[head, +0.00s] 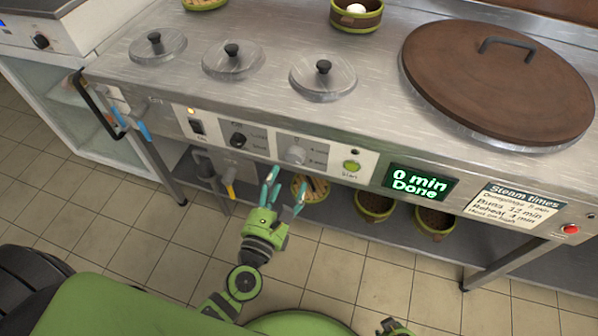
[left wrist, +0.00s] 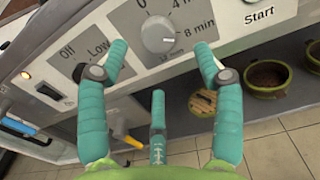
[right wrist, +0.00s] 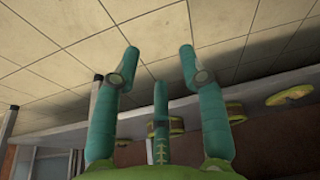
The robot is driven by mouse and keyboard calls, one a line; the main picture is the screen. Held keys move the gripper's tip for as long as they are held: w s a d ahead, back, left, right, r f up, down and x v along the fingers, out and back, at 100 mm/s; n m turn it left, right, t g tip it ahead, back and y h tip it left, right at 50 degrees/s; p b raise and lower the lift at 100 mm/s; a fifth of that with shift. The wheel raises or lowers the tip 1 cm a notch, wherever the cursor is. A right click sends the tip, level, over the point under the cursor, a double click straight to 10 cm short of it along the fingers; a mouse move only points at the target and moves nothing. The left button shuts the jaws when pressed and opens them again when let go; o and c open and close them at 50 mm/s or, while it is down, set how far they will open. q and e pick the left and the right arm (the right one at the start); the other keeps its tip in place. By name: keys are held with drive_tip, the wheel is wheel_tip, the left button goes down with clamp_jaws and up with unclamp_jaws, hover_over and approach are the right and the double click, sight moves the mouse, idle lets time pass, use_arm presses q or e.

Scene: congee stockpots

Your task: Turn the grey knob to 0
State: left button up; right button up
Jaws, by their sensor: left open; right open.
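The grey knob (head: 296,155) is on the stove's front panel, between the black knob and the green Start button. It also shows in the left wrist view (left wrist: 158,34), with 0, 4 min and 8 min marks around it. Which mark it points to is hard to tell. My left gripper (head: 286,184) is open just in front of and below the knob. In the left wrist view, its fingers (left wrist: 160,62) stand apart on either side below the knob, not touching it. My right gripper (right wrist: 159,62) is open and empty, facing floor tiles and the under-shelf.
A black knob (head: 238,140) and a lit switch (head: 197,126) are left of the grey knob. The Start button (head: 351,166) and a display (head: 419,181) reading "0 min Done" are right. A yellow-handled valve (head: 229,184) hangs below. Pots (head: 374,205) stand on the under-shelf.

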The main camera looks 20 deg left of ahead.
sight(294, 160)
use_arm(q)
drive_tip(key=w, duration=0.6)
drive_tip(key=shift+w+p, duration=0.25)
drive_tip(key=shift+p, duration=0.05)
drive_tip(key=c, duration=1.2)
